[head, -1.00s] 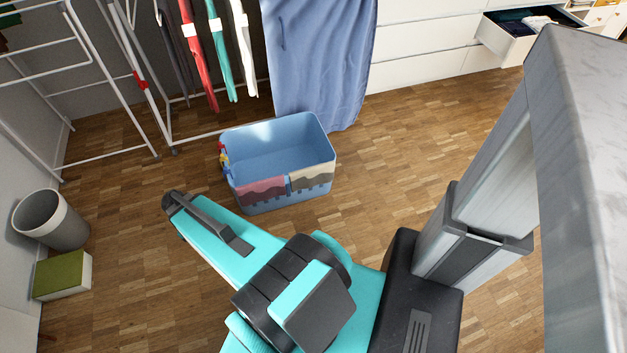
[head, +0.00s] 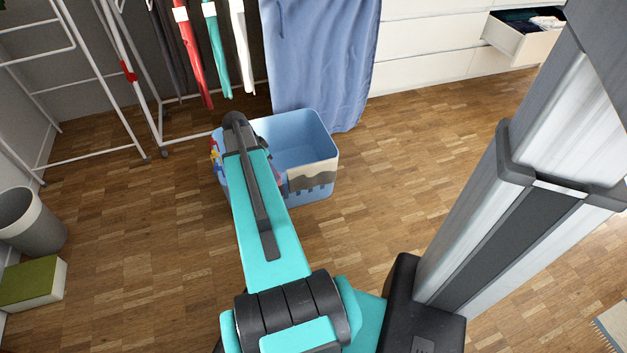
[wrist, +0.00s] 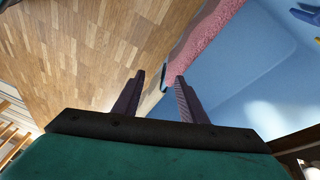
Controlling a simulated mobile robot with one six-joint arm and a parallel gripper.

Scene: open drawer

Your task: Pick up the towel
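A pink towel (wrist: 205,35) hangs over the rim of a blue basket (head: 322,128); in the head view my arm hides most of it. A beige and grey towel (head: 314,176) hangs over the same front rim to its right. In the wrist view my gripper (wrist: 160,76) is open, its two dark fingers apart. The fingers point along the basket's rim, with the near end of the pink towel just beyond the tips. A narrow pale and dark strip shows between the fingers; I cannot tell what it is. The head view does not show the fingers.
A drying rack (head: 148,95) with hanging clothes and a blue cloth (head: 322,60) stand behind the basket. A bin (head: 32,222) and a green-topped box (head: 33,283) are at left. A drawer (head: 522,40) is open at upper right. The floor right of the basket is clear.

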